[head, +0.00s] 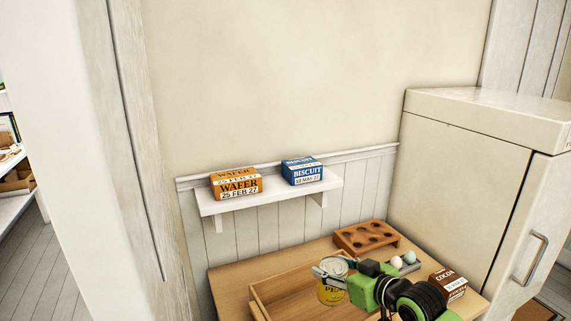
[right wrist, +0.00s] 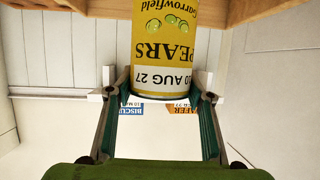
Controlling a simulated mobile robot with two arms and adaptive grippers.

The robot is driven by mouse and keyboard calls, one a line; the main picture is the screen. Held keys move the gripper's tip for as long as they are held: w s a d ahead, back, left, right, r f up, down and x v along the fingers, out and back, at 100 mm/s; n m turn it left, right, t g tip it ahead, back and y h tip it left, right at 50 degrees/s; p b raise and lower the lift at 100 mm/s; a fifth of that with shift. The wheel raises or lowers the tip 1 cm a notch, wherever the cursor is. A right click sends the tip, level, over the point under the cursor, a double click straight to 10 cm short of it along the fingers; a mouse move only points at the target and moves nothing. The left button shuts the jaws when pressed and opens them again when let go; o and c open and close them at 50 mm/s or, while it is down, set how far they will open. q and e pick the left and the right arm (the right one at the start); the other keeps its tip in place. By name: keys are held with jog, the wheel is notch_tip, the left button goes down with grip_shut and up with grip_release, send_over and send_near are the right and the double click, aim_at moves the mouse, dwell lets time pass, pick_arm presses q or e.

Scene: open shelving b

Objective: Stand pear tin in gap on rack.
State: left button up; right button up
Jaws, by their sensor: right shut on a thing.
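The yellow pear tin (head: 331,291) is at the wooden tray on the table in the head view. My right gripper (head: 332,271) is shut on it, with a finger on each side. In the right wrist view the tin (right wrist: 165,50) appears upside down, its PEARS and AUG 27 print facing the camera, between the fingers (right wrist: 160,88). I cannot tell whether its base touches the tray. The rack is a white wall shelf (head: 272,197). An orange wafer box (head: 236,184) and a blue biscuit box (head: 302,171) stand on it with a narrow gap between them. My left gripper is out of view.
A wooden tray (head: 262,301) lies on the table (head: 228,277). A cream fridge (head: 455,180) stands at the right. Wall above the shelf is clear.

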notch_tip(320, 180, up, 4)
jog(key=shift+r+p, duration=0.25)
jog(key=shift+p, duration=0.7)
jog(key=s+d+f+n+b, duration=0.1)
jog(key=s+d+f, duration=0.1)
jog(key=s+d, duration=0.15)
jog(key=s+d+f+g+y+b, duration=0.1)
jog(key=s+d+f, duration=0.1)
jog(key=s, duration=0.3)
jog(key=s+d+f+n+b, duration=0.1)
jog(key=s+d+f, duration=0.1)
jog(key=s, duration=0.3)
pick_arm(q)
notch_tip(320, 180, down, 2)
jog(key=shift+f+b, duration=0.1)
jog(key=shift+b, duration=0.85)
pick_arm(e)
jog(key=s+a+r+n+g+y, duration=0.1)
jog(key=s+r+n+g+y, duration=0.1)
jog(key=s, duration=1)
jog(key=shift+a+r+n+g+y, duration=0.2)
jog(key=shift+r+n+g+y, duration=0.2)
jog(key=shift+r+n+y, duration=0.3)
jog(key=shift+w+d+r, duration=0.1)
jog(key=shift+r, duration=0.05)
jog(key=shift+f, duration=0.35)
jog(key=shift+r, duration=0.2)
jog(key=shift+a, duration=0.2)
